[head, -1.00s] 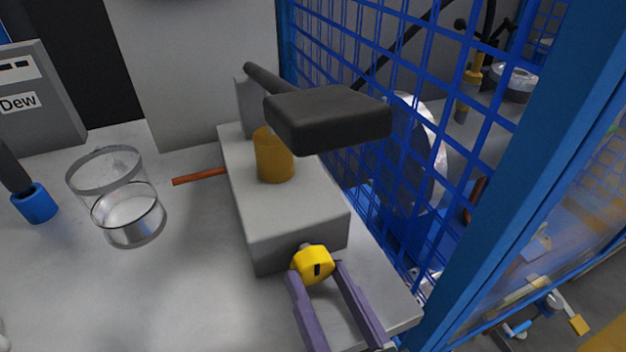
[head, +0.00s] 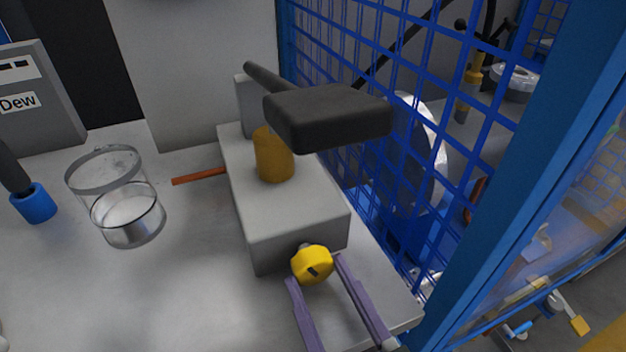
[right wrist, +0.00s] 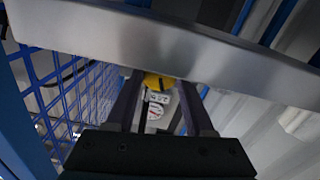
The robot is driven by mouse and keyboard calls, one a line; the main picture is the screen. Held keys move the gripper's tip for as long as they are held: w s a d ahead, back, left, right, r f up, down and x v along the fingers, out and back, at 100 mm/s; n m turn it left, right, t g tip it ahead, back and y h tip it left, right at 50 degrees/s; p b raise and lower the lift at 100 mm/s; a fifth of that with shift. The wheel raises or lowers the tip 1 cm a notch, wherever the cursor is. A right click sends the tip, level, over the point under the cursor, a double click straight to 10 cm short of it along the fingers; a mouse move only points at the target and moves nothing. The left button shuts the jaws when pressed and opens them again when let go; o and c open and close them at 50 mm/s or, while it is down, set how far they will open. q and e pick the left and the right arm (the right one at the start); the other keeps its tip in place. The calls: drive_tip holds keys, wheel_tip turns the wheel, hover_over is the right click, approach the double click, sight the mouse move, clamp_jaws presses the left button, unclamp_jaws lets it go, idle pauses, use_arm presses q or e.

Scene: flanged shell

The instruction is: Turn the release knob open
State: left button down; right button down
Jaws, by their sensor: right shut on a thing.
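The yellow release knob (head: 312,264) sits on the front face of a grey block (head: 297,232). It has a dark slot-like mark, now slanted. My right gripper (head: 316,270) has its two purple fingers on either side of the knob, shut on it. In the right wrist view the knob (right wrist: 158,82) shows between the fingertips (right wrist: 159,84), partly cut off by a grey metal edge above. My left gripper is not in view.
A black hammer-like handle (head: 328,117) on an amber post (head: 272,155) stands on the block. A blue mesh fence (head: 385,60) and blue post (head: 500,180) rise close on the right. A glass jar (head: 115,195), an orange rod (head: 200,176) and a blue holder (head: 34,205) are left.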

drive_tip(key=shift+n, duration=1.1)
drive_tip(key=shift+c, duration=1.4)
unclamp_jaws()
drive_tip(key=v, duration=1)
drive_tip(key=shift+p, duration=0.4)
